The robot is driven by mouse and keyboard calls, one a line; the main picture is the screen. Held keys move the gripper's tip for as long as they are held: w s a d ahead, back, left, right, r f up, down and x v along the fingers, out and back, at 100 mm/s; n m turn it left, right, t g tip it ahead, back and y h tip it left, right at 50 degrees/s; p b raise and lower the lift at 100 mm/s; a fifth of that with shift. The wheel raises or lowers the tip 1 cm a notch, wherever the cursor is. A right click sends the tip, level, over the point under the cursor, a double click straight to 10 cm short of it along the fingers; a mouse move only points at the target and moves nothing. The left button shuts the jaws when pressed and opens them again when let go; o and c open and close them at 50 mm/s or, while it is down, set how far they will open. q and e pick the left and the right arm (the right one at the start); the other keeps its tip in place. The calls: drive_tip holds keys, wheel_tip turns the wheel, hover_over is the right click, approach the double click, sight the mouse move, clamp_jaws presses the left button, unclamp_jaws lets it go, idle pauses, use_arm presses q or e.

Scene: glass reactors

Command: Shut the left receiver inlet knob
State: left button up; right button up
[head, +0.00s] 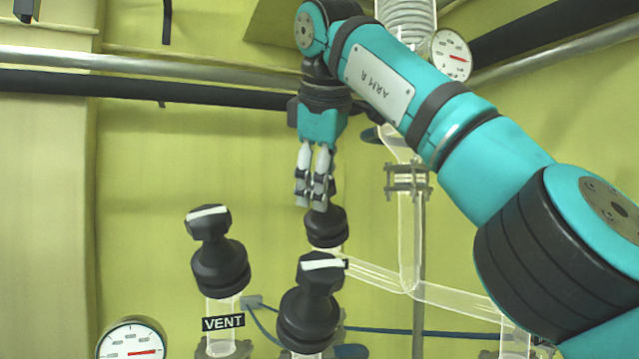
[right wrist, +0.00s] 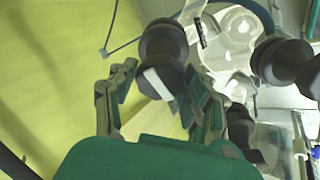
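My right gripper (head: 312,198) points down over a black knob (head: 326,230) at the middle of the head view; the fingers hide part of its top. In the right wrist view, a black knob with a white-marked handle (right wrist: 162,50) lies beyond and between the spread fingers of my right gripper (right wrist: 160,80). A gap shows on the left finger's side; the right finger is close to the handle, and I cannot tell if it touches. No label on this knob is readable. My left gripper is in neither view.
A second black knob with a white bar (head: 312,300) stands just in front. A third knob (head: 219,265), above a VENT label (head: 223,323), stands to the left. Glass tubing (head: 409,240) runs behind on the right. A gauge (head: 132,340) is at the lower left.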

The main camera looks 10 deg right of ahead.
drive_tip(key=o, duration=0.4)
drive_tip(key=shift+c, duration=0.2)
drive_tip(key=shift+v, duration=1.65)
drive_tip(key=s+a, duration=0.1)
drive_tip(key=s, duration=1)
drive_tip(key=shift+s+a, duration=0.3)
drive_tip(key=shift+s, duration=0.1)
drive_tip(key=shift+f, duration=0.15)
